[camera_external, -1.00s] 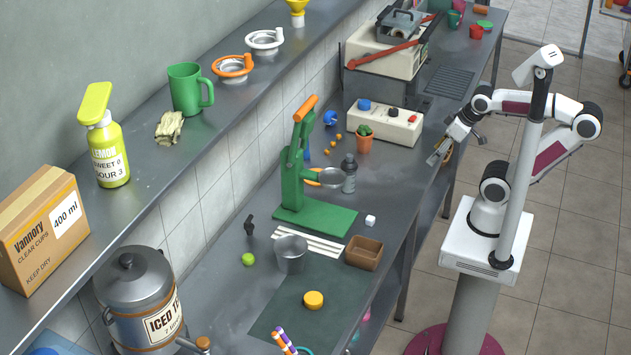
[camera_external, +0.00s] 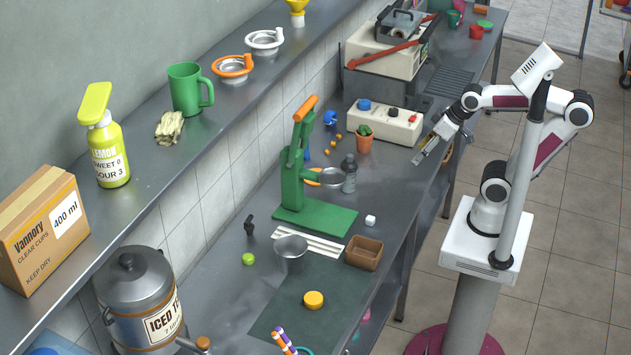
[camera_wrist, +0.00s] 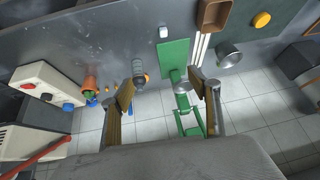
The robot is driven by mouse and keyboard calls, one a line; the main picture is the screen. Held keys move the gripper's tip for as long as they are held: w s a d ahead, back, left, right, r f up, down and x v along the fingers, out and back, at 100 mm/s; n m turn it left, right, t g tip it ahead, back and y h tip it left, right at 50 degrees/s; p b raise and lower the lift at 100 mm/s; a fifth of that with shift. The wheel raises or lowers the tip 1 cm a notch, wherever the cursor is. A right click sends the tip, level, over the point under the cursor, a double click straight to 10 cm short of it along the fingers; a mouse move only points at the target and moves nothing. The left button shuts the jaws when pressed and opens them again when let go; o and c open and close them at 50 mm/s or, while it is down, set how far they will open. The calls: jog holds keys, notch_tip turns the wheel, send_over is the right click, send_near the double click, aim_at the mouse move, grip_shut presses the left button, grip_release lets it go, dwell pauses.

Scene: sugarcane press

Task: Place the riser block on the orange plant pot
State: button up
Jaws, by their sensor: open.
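The orange plant pot (camera_external: 364,144) stands upright on the counter in front of the white control box, with a green plant in it. In the wrist view the pot (camera_wrist: 90,84) is to the left of my fingers. A small white block (camera_external: 370,220), perhaps the riser block, lies on the counter right of the green press base. In the wrist view the white block (camera_wrist: 163,32) is at the top centre. My gripper (camera_external: 419,160) is open and empty above the counter's right edge, right of the pot. Its two fingers (camera_wrist: 168,98) are spread wide in the wrist view.
The green press (camera_external: 292,175) stands mid-counter, with a grey bottle (camera_external: 349,174) beside it. The control box (camera_external: 384,124) is behind the pot. A brown tray (camera_external: 364,253) and metal cup (camera_external: 291,254) are nearer. The counter right of the bottle is clear.

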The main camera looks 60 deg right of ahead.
jog(key=w+a+t+y, duration=0.2)
jog(key=w+a, duration=0.9)
jog(key=a, duration=0.3)
jog(key=w+a+t+y, duration=0.1)
jog(key=w+a+y, duration=0.2)
jog(key=w+a, duration=0.9)
jog(key=a+f+t+h, duration=0.1)
jog(key=a+f, duration=0.4)
jog(key=a, duration=0.3)
jog(key=a+f+t, duration=0.1)
jog(key=a+f, duration=0.3)
jog(key=a, duration=0.4)
jog(key=m+t+h, duration=0.1)
jog(key=t+h, duration=0.2)
send_over(334, 309)
jog(key=w+a, duration=0.1)
jog(key=w, duration=0.3)
notch_tip(334, 309, down, 14)
jog(key=shift+f, duration=0.2)
jog(key=s+f, duration=0.1)
jog(key=s, duration=0.1)
jog(key=s+f+t+h, duration=0.1)
jog(key=s+f, duration=0.1)
jog(key=s+d+f+t+h, duration=0.1)
jog(key=s+f, duration=0.1)
jog(key=shift+s, duration=0.25)
jog(key=shift+w+f, duration=0.25)
jog(key=shift+w, duration=1.05)
